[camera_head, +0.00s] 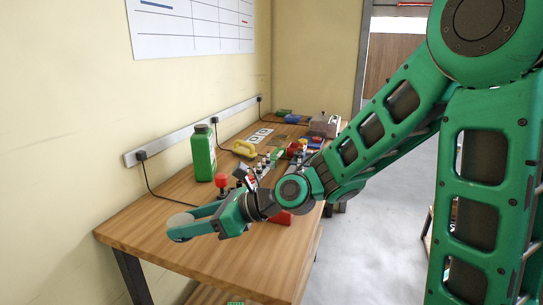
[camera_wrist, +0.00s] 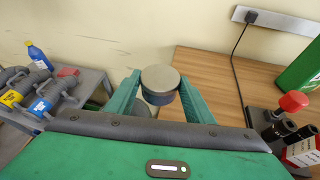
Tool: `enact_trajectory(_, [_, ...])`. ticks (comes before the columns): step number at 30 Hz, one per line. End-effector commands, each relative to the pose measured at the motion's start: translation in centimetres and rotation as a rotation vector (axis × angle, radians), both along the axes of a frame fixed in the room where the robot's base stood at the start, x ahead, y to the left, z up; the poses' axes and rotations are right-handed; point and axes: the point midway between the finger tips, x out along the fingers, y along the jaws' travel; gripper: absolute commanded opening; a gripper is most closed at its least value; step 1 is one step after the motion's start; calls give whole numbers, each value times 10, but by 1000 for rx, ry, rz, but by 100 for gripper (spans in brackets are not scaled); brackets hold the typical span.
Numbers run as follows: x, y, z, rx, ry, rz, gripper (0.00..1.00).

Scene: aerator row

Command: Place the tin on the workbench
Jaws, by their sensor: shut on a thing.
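The tin (camera_wrist: 160,80) is a short dark blue-grey cylinder with a flat tan-grey lid. My gripper (camera_wrist: 159,92) is shut on it, one green finger on each side. In the head view the tin (camera_head: 181,220) shows as a grey round shape at the gripper's end (camera_head: 185,229). It appears over the near left part of the wooden workbench (camera_head: 250,258). The height of the tin above the bench is hard to tell. In the wrist view the workbench (camera_wrist: 222,75) lies beyond and to the right of the tin.
A power strip (camera_head: 190,130) runs along the wall. In the wrist view a grey side table (camera_wrist: 92,80) at left holds fittings and a blue bottle (camera_wrist: 38,56). The bench's near end looks clear.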

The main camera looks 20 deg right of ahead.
Motion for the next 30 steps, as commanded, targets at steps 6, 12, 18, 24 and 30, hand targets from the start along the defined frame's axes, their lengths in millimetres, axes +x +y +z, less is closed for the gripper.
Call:
enact_trajectory(6, [4,-7,-1,0,1,-11,24])
enact_trajectory(12, [24,-15,-13,2,3,-15,24])
enact_trajectory(18, [56,-26,-34,0,4,-15,24])
enact_trajectory(24, [89,-36,-54,1,3,-14,24])
enact_trajectory(30, [110,-43,-68,0,1,-13,24])
